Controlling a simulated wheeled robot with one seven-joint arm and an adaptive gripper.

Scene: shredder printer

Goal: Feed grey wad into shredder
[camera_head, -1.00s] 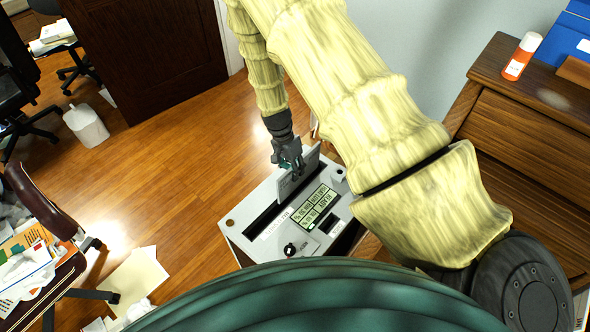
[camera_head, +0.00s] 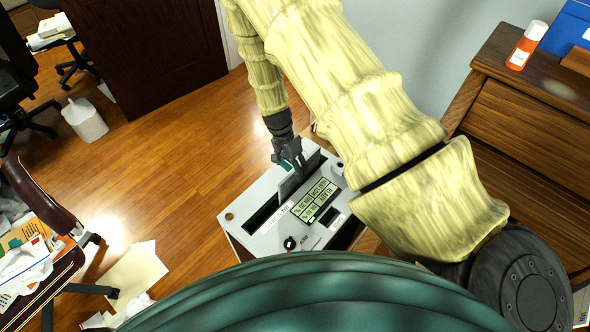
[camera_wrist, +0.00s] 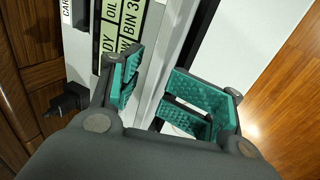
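The grey wad (camera_head: 301,181) is a thin, flat, dark grey sheet. In the head view it stands upright in the black slot of the shredder (camera_head: 240,215), at the end near my gripper, with its lower part hidden in the slot. My gripper (camera_head: 289,164) is right at the wad's upper edge, above the shredder. In the wrist view the teal-padded fingers (camera_wrist: 152,86) are spread apart, with a pale grey band between them. I cannot tell whether either finger touches the wad.
The shredder's label panel (camera_head: 315,200) and a black knob (camera_head: 290,243) lie nearer my body than the slot. A wooden cabinet (camera_head: 525,125) with an orange-and-white bottle (camera_head: 526,47) stands at right. Open wooden floor (camera_head: 180,150) lies left of the shredder.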

